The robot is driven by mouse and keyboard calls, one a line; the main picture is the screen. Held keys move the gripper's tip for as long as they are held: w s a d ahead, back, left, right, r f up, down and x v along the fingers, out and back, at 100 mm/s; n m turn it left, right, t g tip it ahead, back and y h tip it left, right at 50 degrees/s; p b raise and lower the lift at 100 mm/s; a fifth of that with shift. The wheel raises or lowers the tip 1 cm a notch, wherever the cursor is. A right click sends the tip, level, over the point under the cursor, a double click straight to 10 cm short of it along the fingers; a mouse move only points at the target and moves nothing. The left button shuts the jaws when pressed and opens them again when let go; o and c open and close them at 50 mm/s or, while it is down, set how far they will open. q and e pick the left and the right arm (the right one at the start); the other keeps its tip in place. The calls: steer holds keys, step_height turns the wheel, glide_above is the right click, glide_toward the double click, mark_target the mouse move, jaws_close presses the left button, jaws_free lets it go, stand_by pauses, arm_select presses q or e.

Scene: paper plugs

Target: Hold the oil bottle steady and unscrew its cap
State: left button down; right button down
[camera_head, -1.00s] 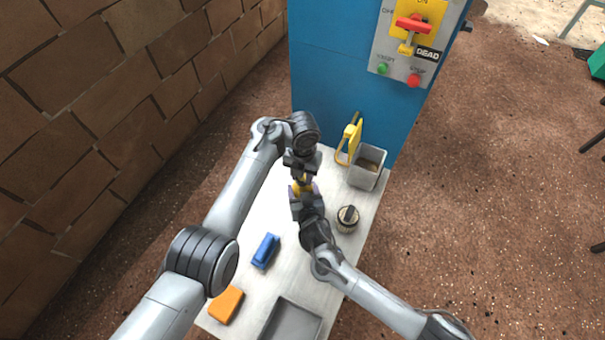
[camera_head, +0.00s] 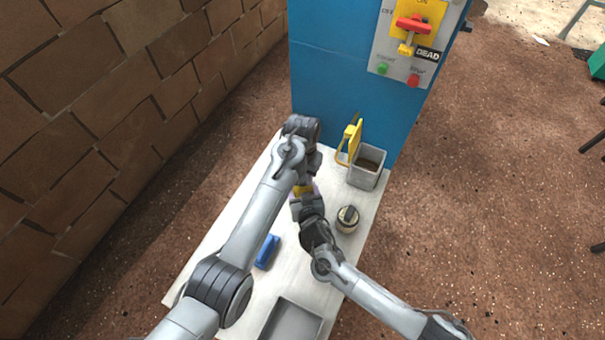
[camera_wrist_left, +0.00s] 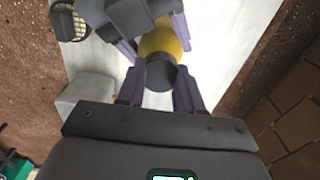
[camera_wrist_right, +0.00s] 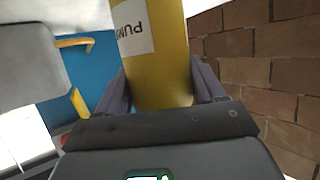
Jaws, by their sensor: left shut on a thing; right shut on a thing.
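The oil bottle is yellow; in the right wrist view its labelled body (camera_wrist_right: 160,65) stands between the fingers of my right gripper (camera_wrist_right: 160,95), which is shut on it. In the head view only a small yellow part (camera_head: 302,190) shows between the two grippers. The dark grey cap (camera_wrist_left: 160,73) shows in the left wrist view, between the purple fingers of my left gripper (camera_wrist_left: 160,88), which is shut on it. The cap still sits against the yellow bottle (camera_wrist_left: 161,42). My left arm hides much of this in the head view.
The pale bench holds a blue block (camera_head: 267,251), a grey tray (camera_head: 291,322), a round dark-topped jar (camera_head: 347,218) and a grey bin (camera_head: 366,167). A yellow-handled item (camera_head: 350,140) is beside the bin. A blue cabinet (camera_head: 340,90) stands behind; a brick wall (camera_head: 110,110) is at left.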

arm_select(q)
steer(key=n, duration=1.8)
steer(key=shift+r, duration=0.25)
steer(key=shift+r, duration=0.85)
steer(key=shift+r, duration=2.05)
